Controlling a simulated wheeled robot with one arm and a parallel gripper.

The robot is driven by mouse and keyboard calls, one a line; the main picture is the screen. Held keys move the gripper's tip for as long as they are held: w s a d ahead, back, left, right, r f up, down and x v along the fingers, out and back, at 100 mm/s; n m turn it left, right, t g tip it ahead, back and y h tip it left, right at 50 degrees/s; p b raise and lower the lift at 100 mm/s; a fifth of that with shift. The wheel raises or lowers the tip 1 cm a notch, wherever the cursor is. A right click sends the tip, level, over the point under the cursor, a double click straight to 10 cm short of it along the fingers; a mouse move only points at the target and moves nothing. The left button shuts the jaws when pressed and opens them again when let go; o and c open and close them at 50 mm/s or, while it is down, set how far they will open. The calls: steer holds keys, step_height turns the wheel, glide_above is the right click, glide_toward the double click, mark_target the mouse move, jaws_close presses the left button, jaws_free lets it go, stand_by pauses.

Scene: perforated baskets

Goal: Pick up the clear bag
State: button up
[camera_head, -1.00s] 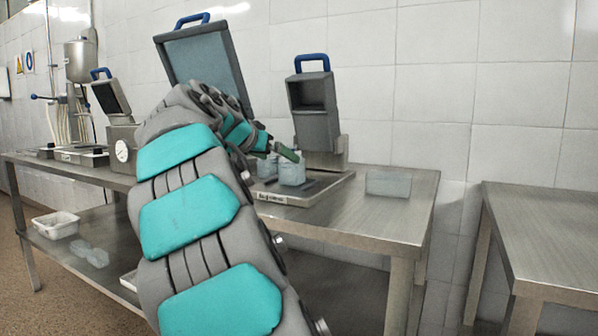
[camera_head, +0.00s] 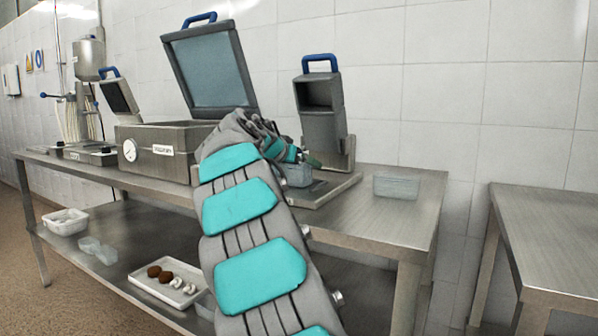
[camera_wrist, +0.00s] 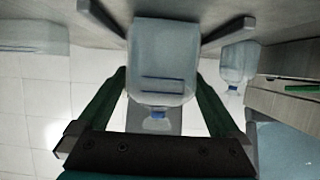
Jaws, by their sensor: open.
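A clear, pale bluish bag (camera_wrist: 162,50) with a blue band and a blue end piece lies between the fingers of my gripper (camera_wrist: 166,28) in the wrist view. My gripper is open, with one dark finger on each side of the bag and gaps showing. A second similar bag (camera_wrist: 238,62) sits to the right, outside the fingers. In the head view my gripper (camera_head: 311,160) is by the small upright machine, just above a pale clear bag (camera_head: 299,175); my arm hides part of it.
A clear box-like container (camera_head: 397,187) stands on the steel table (camera_head: 360,215) to the right. The upright grey machine (camera_head: 320,105) is close behind my gripper. A lidded sealer (camera_head: 150,140) stands left. A white tray (camera_head: 150,290) is on the lower shelf.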

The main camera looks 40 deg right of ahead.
steer(key=shift+x, duration=1.2)
steer(key=shift+a, duration=0.1)
steer(key=shift+c, duration=0.2)
steer(key=c, duration=1.3)
steer(key=shift+r, duration=0.1)
